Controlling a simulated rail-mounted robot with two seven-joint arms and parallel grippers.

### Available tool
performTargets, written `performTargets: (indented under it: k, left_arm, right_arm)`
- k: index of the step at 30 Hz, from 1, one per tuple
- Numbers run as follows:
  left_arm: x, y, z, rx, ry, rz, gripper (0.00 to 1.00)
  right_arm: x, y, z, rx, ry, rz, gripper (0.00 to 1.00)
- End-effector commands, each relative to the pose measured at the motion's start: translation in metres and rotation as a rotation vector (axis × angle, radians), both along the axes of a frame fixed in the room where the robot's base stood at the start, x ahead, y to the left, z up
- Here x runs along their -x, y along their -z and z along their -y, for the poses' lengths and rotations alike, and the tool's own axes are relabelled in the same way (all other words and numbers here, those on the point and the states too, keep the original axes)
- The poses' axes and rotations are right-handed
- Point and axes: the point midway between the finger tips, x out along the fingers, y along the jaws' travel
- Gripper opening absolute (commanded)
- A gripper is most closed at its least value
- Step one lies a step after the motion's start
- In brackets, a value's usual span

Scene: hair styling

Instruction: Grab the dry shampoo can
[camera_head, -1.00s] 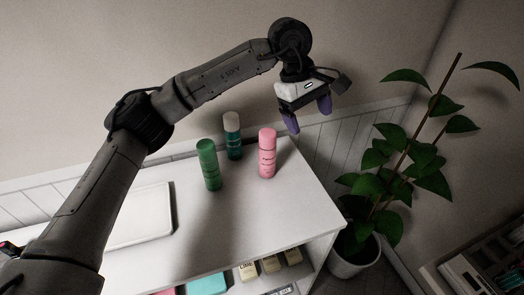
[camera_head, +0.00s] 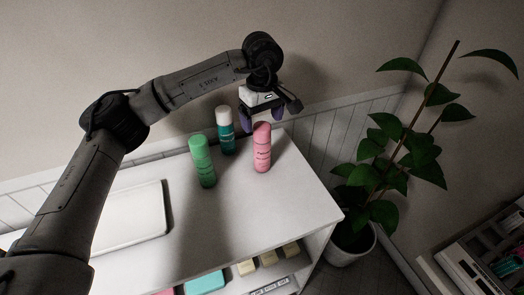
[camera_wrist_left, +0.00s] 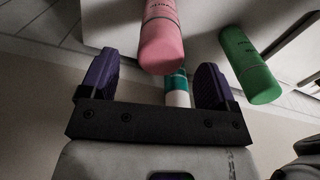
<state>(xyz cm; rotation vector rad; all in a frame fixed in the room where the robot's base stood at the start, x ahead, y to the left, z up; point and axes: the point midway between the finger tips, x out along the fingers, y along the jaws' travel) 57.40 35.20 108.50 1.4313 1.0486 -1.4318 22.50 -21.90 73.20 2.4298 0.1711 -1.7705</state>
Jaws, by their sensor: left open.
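Three spray cans stand upright on the white cabinet top (camera_head: 235,215): a green one (camera_head: 202,163), a teal one with a white cap (camera_head: 227,132) and a pink one (camera_head: 262,150). I cannot read which is the dry shampoo. My left gripper (camera_head: 261,115), with purple fingers, is open and empty, above and behind the pink can. In the left wrist view, the pink can (camera_wrist_left: 162,38) shows ahead of the open fingers (camera_wrist_left: 157,75). The teal can (camera_wrist_left: 178,88) is partly hidden behind it, and the green can (camera_wrist_left: 250,68) is to the right. My right gripper is not in view.
A white flat tray or panel (camera_head: 130,215) lies at the left of the cabinet top. A potted plant (camera_head: 395,150) stands to the right of the cabinet. Shelves below hold boxes (camera_head: 268,257). The wall is close behind the cans.

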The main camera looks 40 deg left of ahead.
Motion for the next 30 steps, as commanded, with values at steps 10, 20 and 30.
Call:
performTargets:
  k: [10,20,30]
  left_arm:
    - [0.001,0.033,-0.001,-0.001,0.0,-0.003,0.82]
    - [0.001,0.054,-0.001,0.0,-0.001,0.0,0.82]
    - [0.001,0.053,-0.001,0.0,-0.001,0.0,0.65]
  right_arm:
    - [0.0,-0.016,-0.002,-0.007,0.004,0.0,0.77]
    - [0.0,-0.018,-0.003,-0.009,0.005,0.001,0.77]
    - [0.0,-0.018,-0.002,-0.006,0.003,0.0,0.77]
